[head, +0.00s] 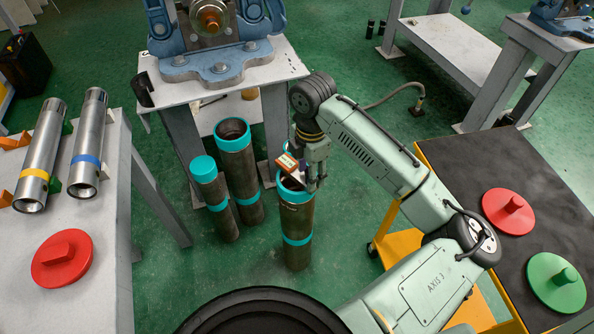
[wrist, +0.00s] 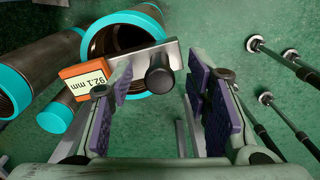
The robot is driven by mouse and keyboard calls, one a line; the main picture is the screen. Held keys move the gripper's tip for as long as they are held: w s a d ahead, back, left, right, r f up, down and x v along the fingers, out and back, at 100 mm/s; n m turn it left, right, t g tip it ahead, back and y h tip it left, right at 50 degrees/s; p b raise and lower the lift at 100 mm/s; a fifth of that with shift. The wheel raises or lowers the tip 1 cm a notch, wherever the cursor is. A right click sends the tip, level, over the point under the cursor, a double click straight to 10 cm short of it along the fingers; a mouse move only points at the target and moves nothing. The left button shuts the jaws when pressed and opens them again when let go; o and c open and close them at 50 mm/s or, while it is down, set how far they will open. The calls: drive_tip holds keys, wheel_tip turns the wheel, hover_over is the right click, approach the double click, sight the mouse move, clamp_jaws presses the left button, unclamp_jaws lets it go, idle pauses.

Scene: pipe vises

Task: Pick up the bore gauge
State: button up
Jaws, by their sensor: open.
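I see gaps between pads and knob; whether the bar touches the pipe rim is unclear.
Another open pipe (head: 240,175) and a thinner teal-capped pipe (head: 214,195) stand close by on the left. A vise bench (head: 280,68) is behind. A left table (head: 105,270) holds metal tubes, and a dark-topped cart (head: 480,165) with red and green discs is right.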

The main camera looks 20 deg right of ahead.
drive_tip(key=shift+c, duration=0.4)
clamp_jaws()
idle(0.5)
